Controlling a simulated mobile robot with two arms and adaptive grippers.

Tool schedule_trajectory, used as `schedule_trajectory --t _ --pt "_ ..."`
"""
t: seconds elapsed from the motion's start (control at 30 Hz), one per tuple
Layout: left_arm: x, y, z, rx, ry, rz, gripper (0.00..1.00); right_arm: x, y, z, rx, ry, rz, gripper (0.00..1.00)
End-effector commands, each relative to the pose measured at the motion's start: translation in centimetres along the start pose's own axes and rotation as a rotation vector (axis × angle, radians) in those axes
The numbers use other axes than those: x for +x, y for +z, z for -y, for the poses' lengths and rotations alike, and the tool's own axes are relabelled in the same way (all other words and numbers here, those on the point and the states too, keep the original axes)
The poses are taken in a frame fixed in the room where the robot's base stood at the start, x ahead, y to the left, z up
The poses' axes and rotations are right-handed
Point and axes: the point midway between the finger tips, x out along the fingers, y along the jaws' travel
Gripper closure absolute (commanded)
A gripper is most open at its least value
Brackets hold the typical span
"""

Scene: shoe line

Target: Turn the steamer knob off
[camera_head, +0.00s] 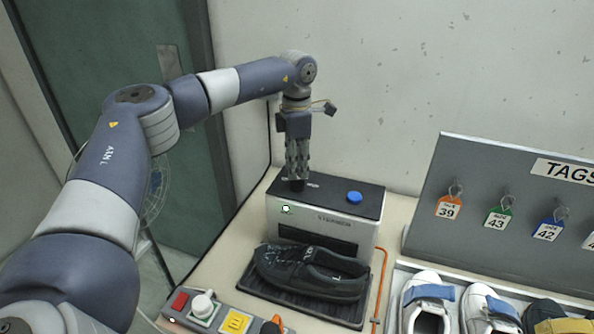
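The steamer (272,216) is a light box with a dark top, standing against the back wall and labelled on its front. A dark knob (297,185) sits on the left part of its top. A small white light (285,209) shows on the front at left. My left gripper (297,177) points straight down, with its fingertips at the knob. The fingers look close together and partly hide the knob; I cannot tell whether they grip it, or which way the knob is turned. My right gripper is out of view.
A blue button (354,197) is on the steamer's top at right. A black shoe (310,272) lies on a dark tray (262,290) in front. A control panel (220,314) is at the near edge. A tag board (480,235) and several shoes stand at right.

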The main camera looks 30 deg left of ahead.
Motion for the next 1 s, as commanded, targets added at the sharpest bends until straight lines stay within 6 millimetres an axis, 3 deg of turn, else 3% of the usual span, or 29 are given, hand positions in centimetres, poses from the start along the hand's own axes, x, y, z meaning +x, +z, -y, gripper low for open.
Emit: schedule_trajectory --t 0.23,0.57,0.6,0.73,1.0 --pt "3.0 0.0 0.1 0.000 -0.001 0.000 0.70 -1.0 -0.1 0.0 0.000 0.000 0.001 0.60" --pt "3.6 0.0 0.1 0.000 0.000 0.001 0.70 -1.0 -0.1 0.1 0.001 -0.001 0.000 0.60" --pt "3.5 0.0 0.1 0.000 0.000 0.001 0.72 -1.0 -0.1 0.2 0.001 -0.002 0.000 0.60" --pt "3.5 0.0 0.1 0.000 0.000 0.002 1.00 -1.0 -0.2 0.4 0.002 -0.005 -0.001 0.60" --pt "3.5 0.1 0.0 -0.003 0.000 0.002 1.00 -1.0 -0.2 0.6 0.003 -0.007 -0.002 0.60"
